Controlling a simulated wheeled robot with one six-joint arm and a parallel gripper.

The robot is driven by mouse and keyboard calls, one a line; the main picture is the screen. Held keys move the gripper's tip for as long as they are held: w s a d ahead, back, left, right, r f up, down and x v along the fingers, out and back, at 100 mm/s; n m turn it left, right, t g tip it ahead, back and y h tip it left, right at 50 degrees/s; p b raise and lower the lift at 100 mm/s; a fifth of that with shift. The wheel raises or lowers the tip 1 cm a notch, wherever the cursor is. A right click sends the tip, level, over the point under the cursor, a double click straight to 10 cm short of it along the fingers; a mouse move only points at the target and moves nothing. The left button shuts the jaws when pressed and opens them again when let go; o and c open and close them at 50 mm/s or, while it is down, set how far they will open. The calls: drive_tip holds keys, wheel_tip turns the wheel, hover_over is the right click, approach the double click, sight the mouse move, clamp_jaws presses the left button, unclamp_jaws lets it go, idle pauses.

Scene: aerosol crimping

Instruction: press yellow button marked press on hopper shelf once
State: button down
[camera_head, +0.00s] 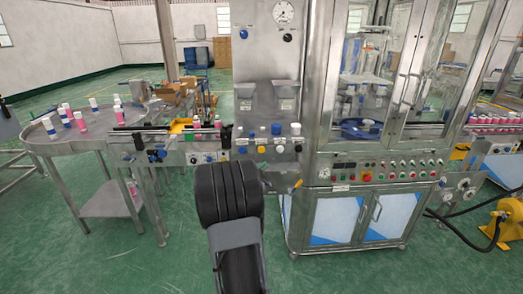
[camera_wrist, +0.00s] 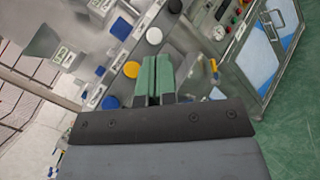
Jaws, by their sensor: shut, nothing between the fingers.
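The yellow button (camera_head: 262,150) sits on the front face of the hopper shelf, between a blue button (camera_head: 243,150) and a white button (camera_head: 280,149). In the wrist view the yellow button (camera_wrist: 132,69) is just left of my gripper (camera_wrist: 157,60), with the blue button (camera_wrist: 110,102) below it and the white button (camera_wrist: 154,35) above it. My gripper's green fingers are shut and empty. They look apart from the button, but the depth gap is hard to judge. The word on the button's label is too small to read. In the head view my arm hides the fingers.
Blue and white knobs (camera_head: 277,129) stand on the shelf above the buttons. A yellow-tipped lever (camera_head: 297,184) sticks out below right. A control panel (camera_head: 375,172) with several buttons lies right. A round table (camera_head: 60,135) with cans stands left.

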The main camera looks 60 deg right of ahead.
sight(261, 149)
drive_tip(key=shift+d, duration=0.2)
drive_tip(key=shift+w, duration=0.1)
drive_tip(key=w+d+p, duration=0.1)
drive_tip(key=w+d, duration=0.4)
drive_tip(key=d, duration=0.2)
idle(0.6)
drive_tip(key=shift+w+d, duration=0.1)
drive_tip(key=shift+d, duration=0.05)
idle(1.9)
drive_tip(key=shift+w+d+b, duration=0.15)
drive_tip(key=shift+d+b, duration=0.1)
drive_tip(key=shift+b, duration=0.05)
